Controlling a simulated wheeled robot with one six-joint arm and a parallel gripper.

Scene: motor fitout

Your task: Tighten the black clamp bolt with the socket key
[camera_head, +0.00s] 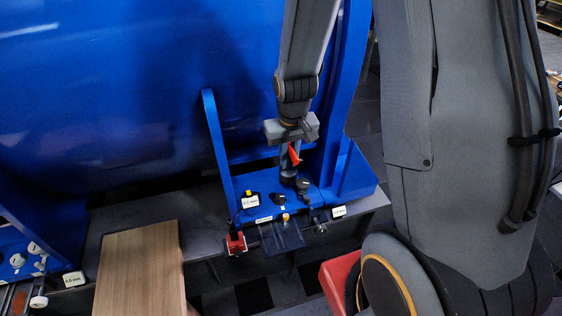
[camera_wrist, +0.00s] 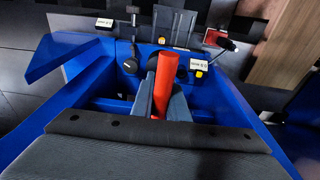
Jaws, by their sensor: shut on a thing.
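My gripper (camera_head: 291,147) is shut on the red handle of the socket key (camera_head: 294,154), over the blue foot of the large motor frame. The red handle (camera_wrist: 162,88) shows between the grey fingers (camera_wrist: 166,95) in the wrist view, slightly tilted. Below the handle in the head view is a dark cylindrical part (camera_head: 288,177), at the blue foot. I cannot tell whether it is the key's socket or the black clamp bolt. The bolt is not clearly seen, and whether the key is seated on it cannot be told.
A black round-headed part with a stem (camera_head: 302,186) stands close to the right of the key; it also shows in the wrist view (camera_wrist: 130,66). White mm labels (camera_head: 250,202), a red block (camera_head: 236,243) and a wooden board (camera_head: 140,270) lie nearby. Blue ribs flank my gripper.

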